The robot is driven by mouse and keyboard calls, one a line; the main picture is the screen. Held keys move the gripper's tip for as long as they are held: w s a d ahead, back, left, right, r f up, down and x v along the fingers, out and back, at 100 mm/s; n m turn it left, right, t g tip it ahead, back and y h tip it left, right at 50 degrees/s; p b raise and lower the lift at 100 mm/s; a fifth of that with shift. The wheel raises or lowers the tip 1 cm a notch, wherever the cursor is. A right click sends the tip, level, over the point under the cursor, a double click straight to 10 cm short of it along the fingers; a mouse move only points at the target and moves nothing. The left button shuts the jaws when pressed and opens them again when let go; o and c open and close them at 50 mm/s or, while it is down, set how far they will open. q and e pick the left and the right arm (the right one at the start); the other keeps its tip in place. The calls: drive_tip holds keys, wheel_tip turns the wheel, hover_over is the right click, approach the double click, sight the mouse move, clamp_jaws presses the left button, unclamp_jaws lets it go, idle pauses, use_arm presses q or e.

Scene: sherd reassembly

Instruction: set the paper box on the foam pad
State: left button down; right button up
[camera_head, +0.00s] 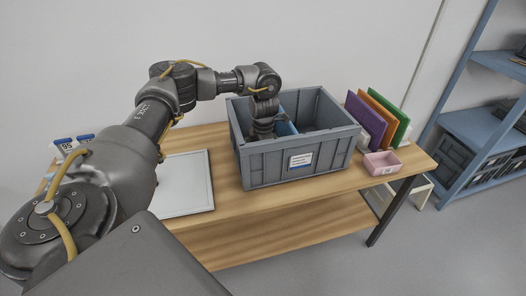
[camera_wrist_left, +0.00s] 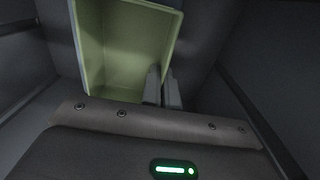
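My left arm reaches down into a grey crate (camera_head: 262,172) on the table, and its gripper is hidden inside in the head view. In the left wrist view a pale green open box (camera_wrist_left: 125,45), seemingly the paper box, is in the dark crate. The fingers of my left gripper (camera_wrist_left: 163,88) are close together on either side of its right wall, closed on it. A blue surface (camera_head: 285,128) shows beside the wrist in the crate; I cannot tell if it is the same box. A flat whitish pad (camera_head: 187,187), seemingly the foam pad, lies bare left of the crate. My right gripper is out of view.
Purple (camera_head: 365,121), orange (camera_head: 381,112) and green (camera_head: 400,125) panels stand upright right of the crate. A small pink tray (camera_head: 382,163) sits before them. Number cards (camera_head: 68,146) stand at the table's left end. A blue shelf (camera_head: 480,125) is at the far right.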

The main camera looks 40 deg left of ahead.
use_arm(q)
drive_tip(key=shift+f, duration=0.35)
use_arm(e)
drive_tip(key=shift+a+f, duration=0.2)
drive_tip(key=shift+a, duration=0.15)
use_arm(q)
drive_tip(key=shift+f+b, duration=0.3)
drive_tip(key=shift+f, duration=0.05)
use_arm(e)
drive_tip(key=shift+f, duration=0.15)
use_arm(q)
drive_tip(key=c, duration=1.6)
unclamp_jaws()
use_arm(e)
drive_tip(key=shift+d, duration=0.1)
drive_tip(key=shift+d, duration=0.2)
